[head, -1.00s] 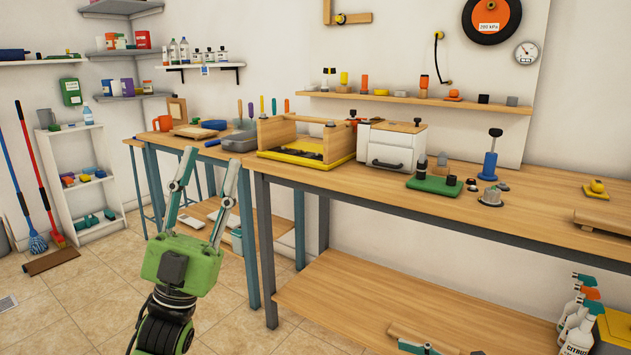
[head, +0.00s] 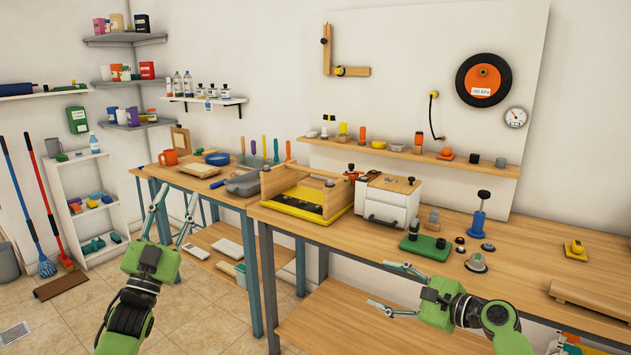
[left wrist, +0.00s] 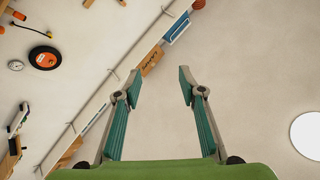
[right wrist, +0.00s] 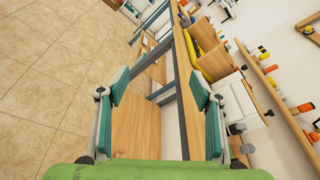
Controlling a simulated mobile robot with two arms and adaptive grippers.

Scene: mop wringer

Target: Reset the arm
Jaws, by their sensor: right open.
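My left gripper (head: 176,194) points upward at the left of the head view, in front of the blue-legged bench. Its fingers are apart with nothing between them; the left wrist view (left wrist: 158,80) shows them against the plain wall or ceiling. My right gripper (head: 379,284) is in front of the near edge of the wooden workbench (head: 555,240), pointing left. In the right wrist view (right wrist: 160,90) its fingers are wide apart and empty, with bench wood and floor showing between and beyond them. Neither gripper touches anything that I can see.
On the workbench stand a wooden frame on a yellow tray (head: 305,213), a white box with a drawer (head: 380,209), a green block (head: 425,246) and a blue post (head: 478,222). A wooden plank (head: 595,303) lies at right. Tiled floor is open at lower left.

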